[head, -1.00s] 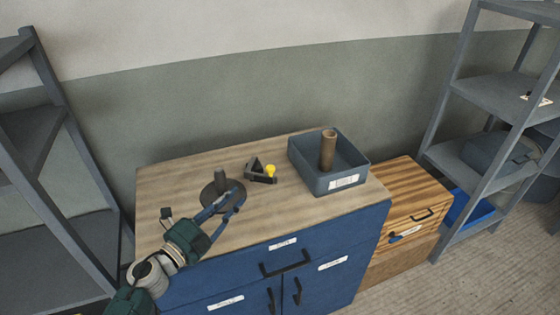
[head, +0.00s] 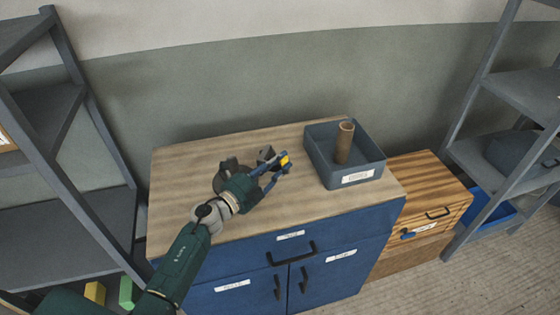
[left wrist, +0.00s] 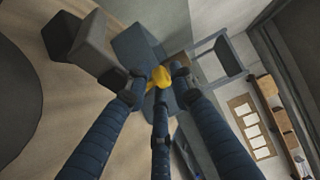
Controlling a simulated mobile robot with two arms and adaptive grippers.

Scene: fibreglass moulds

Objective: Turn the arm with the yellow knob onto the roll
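The yellow knob (head: 285,160) sits at the end of a short dark grey arm piece (head: 266,153) on the wooden cabinet top. My left gripper (head: 283,165) reaches over the top to the knob. In the left wrist view its fingers are spread, with the knob (left wrist: 158,77) between the fingertips; contact is not clear. A dark round base (head: 222,184) with a post (head: 229,163) is partly hidden behind my left gripper. A brown roll (head: 344,143) stands, slightly tilted in view, in the grey tray (head: 358,177), apart from the knob. My right gripper is out of view.
The blue cabinet (head: 330,270) has black handles and white labels. A wooden drawer box (head: 420,190) stands to its right. Grey shelving (head: 85,125) is on the left and more shelving (head: 470,120) on the right. The front right of the cabinet top is clear.

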